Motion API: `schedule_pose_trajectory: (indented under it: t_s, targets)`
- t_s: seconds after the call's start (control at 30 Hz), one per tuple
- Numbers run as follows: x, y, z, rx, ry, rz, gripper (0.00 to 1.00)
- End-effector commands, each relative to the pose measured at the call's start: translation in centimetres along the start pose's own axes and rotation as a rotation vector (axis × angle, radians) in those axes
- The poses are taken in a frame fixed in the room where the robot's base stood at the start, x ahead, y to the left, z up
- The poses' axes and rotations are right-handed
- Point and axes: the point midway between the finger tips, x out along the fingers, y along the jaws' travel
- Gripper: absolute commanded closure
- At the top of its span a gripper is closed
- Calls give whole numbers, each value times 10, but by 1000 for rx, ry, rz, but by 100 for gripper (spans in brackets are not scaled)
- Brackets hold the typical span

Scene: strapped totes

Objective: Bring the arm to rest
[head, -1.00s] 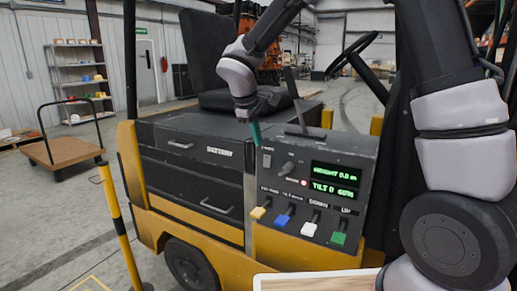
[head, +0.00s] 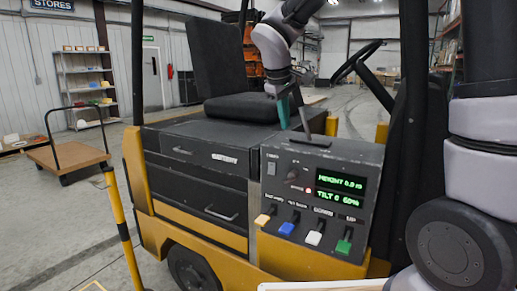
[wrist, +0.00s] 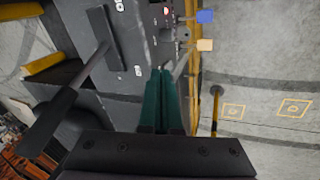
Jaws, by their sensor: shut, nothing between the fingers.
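My gripper (head: 284,113) is in the air above the left rear part of the control panel (head: 271,214) of the yellow and black forklift. Its teal fingers point down and are shut with nothing between them. In the wrist view my gripper (wrist: 161,72) shows its teal fingers side by side, with the panel beyond the tips. A black lever (head: 305,124) stands close beside the gripper in the head view. I cannot tell the exact gap between them. The lever shows also at the left of the wrist view (wrist: 62,105).
The panel carries a lit green display (head: 341,190) and yellow, blue, white and green switches. The black seat (head: 240,108) is behind, and the steering wheel (head: 356,60) is at the right. A flat trolley (head: 66,156) and shelves (head: 84,88) stand far left.

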Motion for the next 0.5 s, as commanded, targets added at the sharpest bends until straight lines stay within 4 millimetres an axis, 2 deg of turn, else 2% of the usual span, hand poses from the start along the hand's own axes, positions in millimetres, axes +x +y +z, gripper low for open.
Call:
schedule_pose_trajectory:
  t_s: [0.03, 0.2, 0.4, 0.5]
  targets:
    - [-14, 16, 24, 96, 16, -9, 100]
    - [-46, 40, 97, 425, 72, -78, 100]
    - [-76, 44, 173, 803, 179, -167, 100]
    - [-86, 40, 200, 966, 242, -212, 100]
